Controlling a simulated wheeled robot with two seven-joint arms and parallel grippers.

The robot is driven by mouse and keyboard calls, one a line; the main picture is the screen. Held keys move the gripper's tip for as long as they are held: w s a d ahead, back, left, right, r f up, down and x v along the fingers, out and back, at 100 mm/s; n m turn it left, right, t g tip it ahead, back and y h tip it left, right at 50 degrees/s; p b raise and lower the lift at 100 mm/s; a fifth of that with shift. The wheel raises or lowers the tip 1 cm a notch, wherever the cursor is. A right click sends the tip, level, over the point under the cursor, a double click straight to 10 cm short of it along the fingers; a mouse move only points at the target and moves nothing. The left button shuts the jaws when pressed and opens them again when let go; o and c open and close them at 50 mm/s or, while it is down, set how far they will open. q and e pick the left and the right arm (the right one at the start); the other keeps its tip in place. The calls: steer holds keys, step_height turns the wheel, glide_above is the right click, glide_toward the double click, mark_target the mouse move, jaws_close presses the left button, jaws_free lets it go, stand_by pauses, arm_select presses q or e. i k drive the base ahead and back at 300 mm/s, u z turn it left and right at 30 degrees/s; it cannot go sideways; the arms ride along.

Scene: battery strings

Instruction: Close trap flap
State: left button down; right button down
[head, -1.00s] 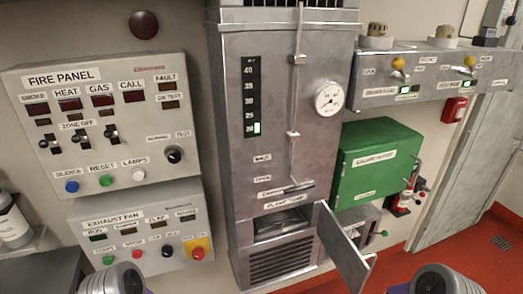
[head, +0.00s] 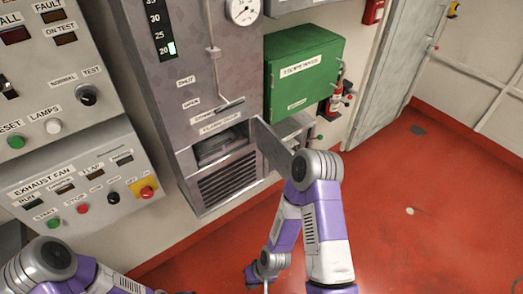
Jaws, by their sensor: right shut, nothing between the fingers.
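The trap flap (head: 270,146) is a grey metal door standing open on the right side of the trap opening (head: 218,146) in the tall grey cabinet. It swings out toward the right, and its outer end is partly hidden behind my right arm. The opening shows a dark inside with a grey piece in it. My right gripper (head: 263,281) is low at the bottom edge of the head view, below and apart from the flap. It is small and partly cut off, shut and empty. My left arm shows at the lower left, but its gripper is out of view.
A vent grille (head: 228,182) lies below the opening, and a lever rod (head: 216,75) runs down above it. A green box (head: 303,72) and a fire extinguisher (head: 337,98) are to the right. The exhaust fan panel (head: 75,178) is at left.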

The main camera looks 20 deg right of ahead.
mark_target(273, 149)
steer(key=u, duration=2.7)
steer(key=k, duration=2.15)
steer(key=z, duration=1.8)
steer(key=i, duration=1)
steer(key=u, duration=0.15)
steer(key=k, duration=0.35)
steer(key=z, duration=0.05)
